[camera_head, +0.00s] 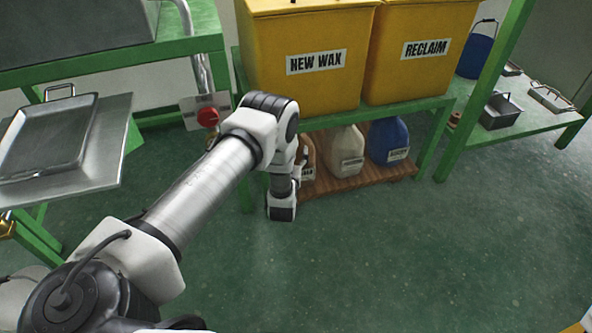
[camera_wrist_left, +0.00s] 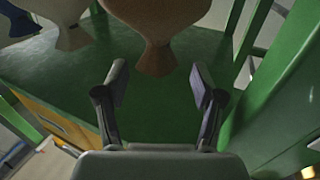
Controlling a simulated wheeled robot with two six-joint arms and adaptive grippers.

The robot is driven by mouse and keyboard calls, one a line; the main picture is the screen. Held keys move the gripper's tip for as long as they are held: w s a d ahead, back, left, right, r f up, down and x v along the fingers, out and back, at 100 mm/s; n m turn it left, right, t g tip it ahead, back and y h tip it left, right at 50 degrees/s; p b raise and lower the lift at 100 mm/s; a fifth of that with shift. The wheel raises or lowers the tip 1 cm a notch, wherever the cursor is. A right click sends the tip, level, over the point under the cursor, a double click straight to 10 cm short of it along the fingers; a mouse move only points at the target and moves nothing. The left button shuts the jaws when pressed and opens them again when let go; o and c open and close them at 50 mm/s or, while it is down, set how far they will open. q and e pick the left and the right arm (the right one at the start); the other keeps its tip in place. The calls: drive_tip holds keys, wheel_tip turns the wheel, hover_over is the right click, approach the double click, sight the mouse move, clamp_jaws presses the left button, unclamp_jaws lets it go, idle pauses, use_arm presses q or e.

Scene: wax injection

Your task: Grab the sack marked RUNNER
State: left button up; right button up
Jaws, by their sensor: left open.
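Three sacks stand in a row on the low wooden pallet. A brown sack (camera_head: 308,160) is at the left, partly hidden by my left arm. A pale beige sack (camera_head: 346,152) is in the middle and a blue sack (camera_head: 388,141) at the right. Each has a small label that I cannot read for certain. In the left wrist view my left gripper (camera_wrist_left: 158,80) is open and empty. The narrow end of the brown sack (camera_wrist_left: 157,30) is just ahead of and between its fingertips. The beige sack (camera_wrist_left: 65,18) and blue sack (camera_wrist_left: 16,20) are to the left. My right gripper is not seen.
The wooden pallet (camera_head: 350,184) lies beneath a green rack (camera_head: 432,140), whose legs stand close by. Yellow bins marked NEW WAX (camera_head: 300,90) and RECLAIM (camera_head: 415,75) sit above the sacks. A metal tray (camera_head: 45,140) is at the left. The front floor is clear.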

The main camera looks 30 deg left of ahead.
use_arm(q)
drive_tip(key=b+x, duration=0.4)
drive_tip(key=x, duration=0.2)
drive_tip(key=shift+w+f+b, duration=0.15)
drive_tip(key=shift+w+b, duration=0.15)
drive_tip(key=shift+w+a, duration=0.15)
drive_tip(key=shift+w, duration=0.05)
drive_tip(key=shift+r, duration=0.3)
clamp_jaws()
